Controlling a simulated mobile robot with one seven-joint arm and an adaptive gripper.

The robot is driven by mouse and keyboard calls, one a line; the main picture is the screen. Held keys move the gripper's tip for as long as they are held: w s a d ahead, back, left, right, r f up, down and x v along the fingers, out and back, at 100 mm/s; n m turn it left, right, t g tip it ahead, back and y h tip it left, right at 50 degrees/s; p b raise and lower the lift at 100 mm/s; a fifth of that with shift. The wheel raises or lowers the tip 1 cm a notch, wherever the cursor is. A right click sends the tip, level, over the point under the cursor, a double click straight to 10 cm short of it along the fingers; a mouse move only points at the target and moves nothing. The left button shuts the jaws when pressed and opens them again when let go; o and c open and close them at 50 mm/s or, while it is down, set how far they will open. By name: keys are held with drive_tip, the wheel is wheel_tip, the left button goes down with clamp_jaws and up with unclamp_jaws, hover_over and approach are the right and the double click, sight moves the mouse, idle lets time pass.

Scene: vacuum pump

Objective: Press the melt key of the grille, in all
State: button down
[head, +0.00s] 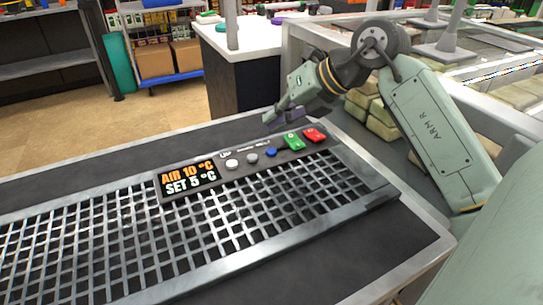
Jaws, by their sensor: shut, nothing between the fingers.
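The grille (215,215) is a metal lattice set in a dark counter, with a dark control panel along its far edge. The panel's display (187,178) reads "AIR 10 °C" and "SET 5 °C" in orange and white. Right of it are a white key (232,164), a grey key (252,158), a blue key (271,152), a green key (293,142) and a red key (315,135). Small labels sit above the round keys; which one says melt is too small to read surely. My gripper (274,121) is shut and empty, its tip above and behind the blue key, apart from the panel.
A glass-sided case with wrapped goods (383,122) lies right, behind my arm. A white-topped counter (262,37) stands behind. Shelves with boxes (154,62) are at the back left. The counter left of the panel is clear.

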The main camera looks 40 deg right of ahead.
sight(274, 149)
drive_tip(key=shift+f+b, duration=1.1)
drive_tip(key=shift+f, duration=0.7)
drive_tip(key=shift+f+b, duration=0.4)
drive_tip(key=shift+b, duration=0.1)
drive_tip(key=shift+f+b, duration=0.4)
idle(0.4)
drive_tip(key=shift+r, duration=0.1)
drive_tip(key=shift+r+p, duration=0.45)
drive_tip(key=shift+r, duration=0.3)
drive_tip(key=shift+r+p, duration=1.5)
drive_tip(key=shift+r, duration=1.05)
